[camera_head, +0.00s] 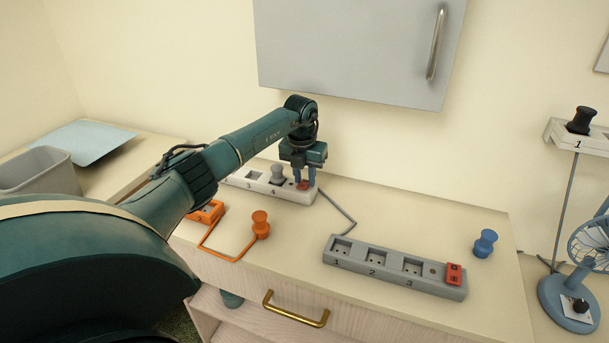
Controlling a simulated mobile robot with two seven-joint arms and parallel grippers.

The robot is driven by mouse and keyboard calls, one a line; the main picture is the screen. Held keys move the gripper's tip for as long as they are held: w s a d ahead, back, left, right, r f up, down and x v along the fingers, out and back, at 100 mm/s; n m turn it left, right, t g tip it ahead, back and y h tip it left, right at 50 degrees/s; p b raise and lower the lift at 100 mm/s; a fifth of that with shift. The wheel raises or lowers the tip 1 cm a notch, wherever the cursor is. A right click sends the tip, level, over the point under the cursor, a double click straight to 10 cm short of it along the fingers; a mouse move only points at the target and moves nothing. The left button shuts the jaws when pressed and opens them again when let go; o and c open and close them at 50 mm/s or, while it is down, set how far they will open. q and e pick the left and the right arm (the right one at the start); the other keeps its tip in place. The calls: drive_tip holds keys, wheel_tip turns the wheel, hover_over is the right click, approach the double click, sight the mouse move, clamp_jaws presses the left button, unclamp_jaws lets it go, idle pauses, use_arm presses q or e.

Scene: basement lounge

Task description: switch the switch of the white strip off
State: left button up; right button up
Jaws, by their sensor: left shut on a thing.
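The white strip (240,181) lies at the back of the cabinet top, partly hidden behind my left arm. Its sockets numbered 3 and 4 show, and a grey plug (278,174) stands near the 4. The strip's red switch (301,187) is at its right end, partly covered by my fingers. My left gripper (305,181) points down over that end, its fingers shut at the red switch. Which way the switch is tilted is too small to tell. My right gripper is not in view.
A grey strip (376,271) with a red switch lies at the front right. An orange plug (260,224) with its cord, an orange strip (207,212) and a blue plug (485,243) are nearby. A grey wall cabinet (350,50) hangs above. A blue fan (570,303) stands right.

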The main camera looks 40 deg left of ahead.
use_arm(q)
drive_tip(key=o, duration=1)
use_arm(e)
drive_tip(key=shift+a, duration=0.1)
use_arm(q)
drive_tip(key=shift+f, duration=0.1)
drive_tip(key=shift+s+f+t+b, duration=0.1)
drive_tip(key=shift+s+t+b, duration=0.15)
drive_tip(key=shift+t+b, duration=0.35)
drive_tip(key=shift+s+d+t+y+b, duration=0.1)
drive_tip(key=shift+s+t+y+b, duration=0.1)
drive_tip(key=shift+t+y+b, duration=0.45)
drive_tip(key=a+v, duration=0.1)
drive_tip(key=v, duration=1.3)
drive_tip(key=shift+s+d+f+m+h+p, duration=0.35)
drive_tip(key=shift+s+d+f+h, duration=0.8)
drive_tip(key=shift+d+h, duration=2.65)
drive_tip(key=shift+s+d+f+m+h+p, duration=0.45)
drive_tip(key=shift+d+f+h, duration=1)
drive_tip(key=shift+d, duration=4.95)
drive_tip(key=shift+s+d+f+m+h+p, duration=0.15)
drive_tip(key=shift+s+d+f+h, duration=1.35)
drive_tip(key=shift+d, duration=3.6)
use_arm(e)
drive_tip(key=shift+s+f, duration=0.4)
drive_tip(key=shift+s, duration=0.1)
